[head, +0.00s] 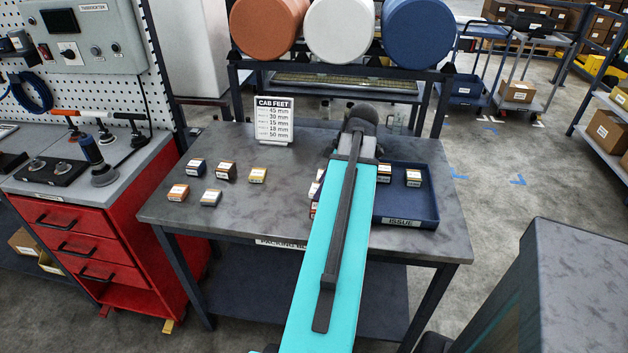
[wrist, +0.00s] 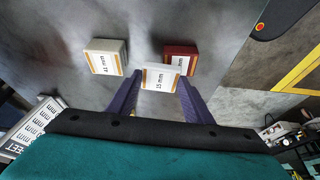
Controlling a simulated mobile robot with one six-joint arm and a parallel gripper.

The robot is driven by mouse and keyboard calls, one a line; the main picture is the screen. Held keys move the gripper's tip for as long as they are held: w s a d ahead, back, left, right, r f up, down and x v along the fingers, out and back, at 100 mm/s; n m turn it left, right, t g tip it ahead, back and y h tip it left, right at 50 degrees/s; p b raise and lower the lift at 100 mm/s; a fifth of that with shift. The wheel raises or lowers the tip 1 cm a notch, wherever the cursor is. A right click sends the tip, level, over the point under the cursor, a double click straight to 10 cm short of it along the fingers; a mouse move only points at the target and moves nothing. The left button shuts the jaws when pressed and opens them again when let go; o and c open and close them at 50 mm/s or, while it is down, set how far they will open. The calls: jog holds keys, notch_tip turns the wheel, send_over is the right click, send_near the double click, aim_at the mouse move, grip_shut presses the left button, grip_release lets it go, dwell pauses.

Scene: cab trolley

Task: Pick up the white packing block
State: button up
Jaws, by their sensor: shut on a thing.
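In the wrist view, a white block (wrist: 160,76) with an orange-edged label reading 15 mm sits between the two purple fingertips. My gripper (wrist: 160,82) is shut on this block. Whether it touches the table cannot be told. A pale grey-white block (wrist: 106,57) with a mm label lies to its left, apart from the fingers. A red block (wrist: 181,59) lies close behind it on the right. In the head view my teal arm hides the gripper and the held block; only slivers of blocks (head: 315,189) show left of the arm.
Several labelled blocks (head: 225,170) stand on the left of the grey table (head: 240,215). A CAB FEET sign (head: 274,118) stands at the back. A blue ISSUE tray (head: 425,206) with blocks in it is right of my arm. Round stools or rolls (head: 340,28) are behind.

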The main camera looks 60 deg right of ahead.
jog(key=shift+s+a+r, duration=0.1)
jog(key=shift+s+a, duration=0.2)
jog(key=shift+s, duration=0.35)
jog(key=shift+w, duration=0.1)
jog(key=w+a+r, duration=0.1)
jog(key=w+a, duration=0.6)
jog(key=w, duration=0.3)
jog(key=w+a+r+m, duration=0.1)
jog(key=w+a, duration=0.5)
jog(key=w, duration=0.4)
jog(key=w+a+r, duration=0.2)
jog(key=w+a, duration=0.5)
jog(key=w, duration=0.3)
jog(key=w+a+r, duration=0.1)
jog(key=w+a, duration=0.3)
jog(key=a, duration=0.6)
jog(key=w+a+r+m, duration=0.1)
jog(key=w+a, duration=0.4)
jog(key=a, duration=0.6)
jog(key=w+a+r+h, duration=0.1)
jog(key=w+a, duration=0.3)
jog(key=a, duration=0.7)
jog(key=shift+w+a+r+m, duration=0.2)
jog(key=shift+w+r+m, duration=0.2)
jog(key=shift+r, duration=0.35)
